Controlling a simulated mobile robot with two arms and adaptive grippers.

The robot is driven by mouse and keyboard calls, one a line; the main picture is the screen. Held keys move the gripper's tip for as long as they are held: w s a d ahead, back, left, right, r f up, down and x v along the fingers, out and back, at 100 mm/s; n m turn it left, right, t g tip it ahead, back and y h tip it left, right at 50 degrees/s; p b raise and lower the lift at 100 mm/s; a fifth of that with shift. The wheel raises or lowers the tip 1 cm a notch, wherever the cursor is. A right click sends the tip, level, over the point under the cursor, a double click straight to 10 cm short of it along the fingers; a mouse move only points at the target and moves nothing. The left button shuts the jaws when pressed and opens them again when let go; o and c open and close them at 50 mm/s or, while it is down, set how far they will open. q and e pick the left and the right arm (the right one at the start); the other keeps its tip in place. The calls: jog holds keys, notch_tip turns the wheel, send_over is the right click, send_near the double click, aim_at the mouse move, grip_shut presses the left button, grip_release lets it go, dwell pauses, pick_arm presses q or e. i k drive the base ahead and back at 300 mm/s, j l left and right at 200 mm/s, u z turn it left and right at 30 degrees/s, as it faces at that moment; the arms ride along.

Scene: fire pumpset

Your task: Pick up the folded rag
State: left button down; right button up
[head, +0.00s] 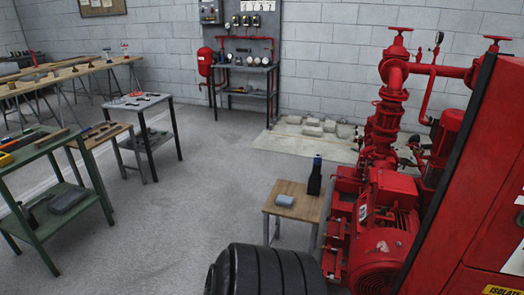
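A small light blue-grey folded item (285,200), which looks like the folded rag, lies on a small wooden-topped stool (297,209). A dark bottle (315,177) stands upright on the same stool, just behind and to the right of the rag. Neither of my grippers shows in the head view.
Red pump machinery (375,225) stands close to the right of the stool, with a red cabinet (480,190) beyond. A green bench (50,150) and a small grey table (140,104) are at left. Grey floor (205,195) is open left of the stool.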

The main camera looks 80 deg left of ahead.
aim_at(281, 200)
jog(key=u, duration=2.6)
jog(key=i, duration=0.1)
